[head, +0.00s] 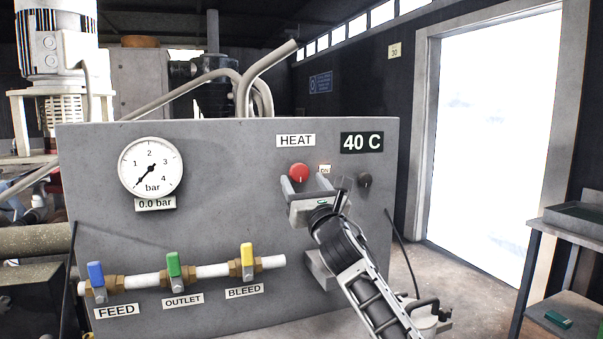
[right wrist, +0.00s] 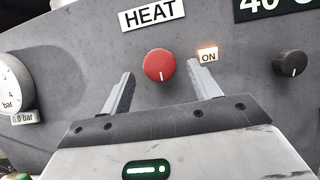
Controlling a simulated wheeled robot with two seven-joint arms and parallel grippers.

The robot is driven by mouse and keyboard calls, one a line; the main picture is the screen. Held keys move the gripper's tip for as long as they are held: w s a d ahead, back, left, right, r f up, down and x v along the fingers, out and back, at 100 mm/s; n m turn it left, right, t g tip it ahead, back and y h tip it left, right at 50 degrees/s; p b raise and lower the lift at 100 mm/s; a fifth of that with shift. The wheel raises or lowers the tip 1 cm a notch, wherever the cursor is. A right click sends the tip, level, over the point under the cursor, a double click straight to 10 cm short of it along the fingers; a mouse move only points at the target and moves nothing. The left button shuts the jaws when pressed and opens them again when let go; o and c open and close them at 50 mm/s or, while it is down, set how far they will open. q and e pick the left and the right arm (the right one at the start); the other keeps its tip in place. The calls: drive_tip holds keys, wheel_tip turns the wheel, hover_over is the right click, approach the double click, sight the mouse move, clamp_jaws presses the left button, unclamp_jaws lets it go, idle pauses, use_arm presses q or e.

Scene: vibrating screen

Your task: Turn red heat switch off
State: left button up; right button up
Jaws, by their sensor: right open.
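The red heat switch (head: 299,173) is a round knob on the grey panel (head: 226,160), under the HEAT label (head: 295,141). In the right wrist view the red knob (right wrist: 159,65) shows a white mark pointing down. A lit ON label (right wrist: 208,55) is to its right. My right gripper (head: 304,182) is open in front of the panel. Its two fingers (right wrist: 157,85) stand either side of and below the knob in the right wrist view, with nothing between them. I see no contact with the knob. My left gripper is not in view.
A black knob (head: 365,180) sits right of the switch, below the 40 C display (head: 362,142). A pressure gauge (head: 151,168) reads about 0.0 bar. Blue (head: 96,275), green (head: 174,264) and yellow (head: 247,255) valve handles line the pipe at lower left. A bright doorway (head: 493,135) is at right.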

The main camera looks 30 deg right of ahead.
sight(298, 172)
drive_tip(key=shift+x, duration=1.2)
drive_tip(key=c, duration=1)
